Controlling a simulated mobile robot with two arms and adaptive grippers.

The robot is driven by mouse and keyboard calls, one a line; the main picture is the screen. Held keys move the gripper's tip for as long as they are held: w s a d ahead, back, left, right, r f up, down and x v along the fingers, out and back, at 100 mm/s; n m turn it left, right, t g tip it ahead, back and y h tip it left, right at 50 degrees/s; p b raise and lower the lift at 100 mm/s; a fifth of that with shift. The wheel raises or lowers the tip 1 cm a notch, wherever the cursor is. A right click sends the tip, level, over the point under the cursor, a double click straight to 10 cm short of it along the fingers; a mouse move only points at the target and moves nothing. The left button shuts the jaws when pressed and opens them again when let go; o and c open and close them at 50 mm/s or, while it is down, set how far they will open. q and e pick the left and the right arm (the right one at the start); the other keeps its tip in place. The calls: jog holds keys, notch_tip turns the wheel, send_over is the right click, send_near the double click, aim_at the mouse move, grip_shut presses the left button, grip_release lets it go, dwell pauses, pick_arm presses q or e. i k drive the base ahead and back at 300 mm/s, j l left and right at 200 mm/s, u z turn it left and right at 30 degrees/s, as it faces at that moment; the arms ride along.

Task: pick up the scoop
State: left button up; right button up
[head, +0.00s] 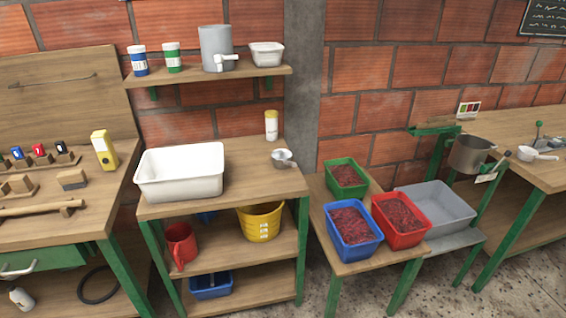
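A small grey metal scoop (283,158) with a short handle rests on the wooden top of the middle shelf unit (252,172), near its right edge. A white scoop-like cup (527,153) with a handle pointing right sits on the right-hand bench (548,178). I cannot tell from the picture which one the task means. Neither of my grippers is in view.
A metal pot (468,154) hangs further right.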

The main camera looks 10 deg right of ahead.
aim_at(281, 158)
jog(key=i+z, duration=0.2)
jog(key=z, duration=0.15)
jog(key=i+j+z, duration=0.15)
jog(key=z, duration=0.2)
jog(key=i+j+z, duration=0.3)
jog(key=k+l, duration=0.1)
